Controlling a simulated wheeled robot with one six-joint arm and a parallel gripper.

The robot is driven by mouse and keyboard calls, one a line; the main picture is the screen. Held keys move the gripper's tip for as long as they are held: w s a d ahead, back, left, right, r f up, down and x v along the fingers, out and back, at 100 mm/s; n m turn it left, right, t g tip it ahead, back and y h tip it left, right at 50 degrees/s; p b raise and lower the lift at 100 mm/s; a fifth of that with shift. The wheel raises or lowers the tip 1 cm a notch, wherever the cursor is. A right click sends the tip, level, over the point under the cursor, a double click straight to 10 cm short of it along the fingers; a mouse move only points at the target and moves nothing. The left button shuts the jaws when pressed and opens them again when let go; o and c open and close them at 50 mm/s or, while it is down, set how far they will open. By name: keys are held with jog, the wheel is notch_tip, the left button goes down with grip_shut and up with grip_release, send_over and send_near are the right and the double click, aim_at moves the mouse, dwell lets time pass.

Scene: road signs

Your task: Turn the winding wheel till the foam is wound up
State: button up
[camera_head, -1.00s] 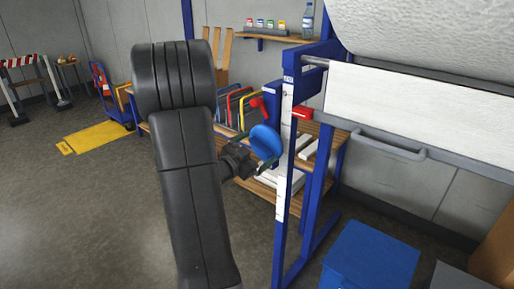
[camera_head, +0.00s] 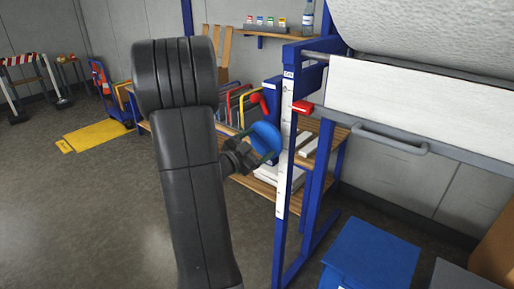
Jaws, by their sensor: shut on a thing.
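The winding wheel (camera_head: 266,137) seems to be the small blue disc on the near side of the blue frame. My gripper (camera_head: 254,156) is at its lower left edge, shut on it; the fingertips are partly hidden, so the exact grip is unclear. The white foam (camera_head: 415,98) hangs as a flat sheet below a thick white roll (camera_head: 430,30) at the upper right. A grey bar with a handle (camera_head: 392,139) runs along the sheet's lower edge.
The blue frame (camera_head: 313,185) stands close to my arm. A wooden bench (camera_head: 262,188) with colored-handled items is behind it. A blue box (camera_head: 370,255) stands at lower right. Floor at lower left is clear.

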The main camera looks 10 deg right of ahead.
jog(key=m+b, duration=0.2)
jog(key=b, duration=0.1)
jog(key=shift+f, duration=0.35)
jog(key=m+b, duration=0.8)
jog(key=b, duration=0.1)
jog(key=shift+s+m, duration=0.1)
jog(key=shift+m, duration=0.3)
jog(key=shift+r+b, duration=0.1)
jog(key=shift+b, duration=0.25)
jog(key=o, duration=0.9)
jog(key=shift+o, duration=0.2)
jog(key=shift+s, duration=0.1)
jog(key=v, duration=1.3)
jog(key=shift+s+a, duration=0.2)
jog(key=shift+a, duration=0.1)
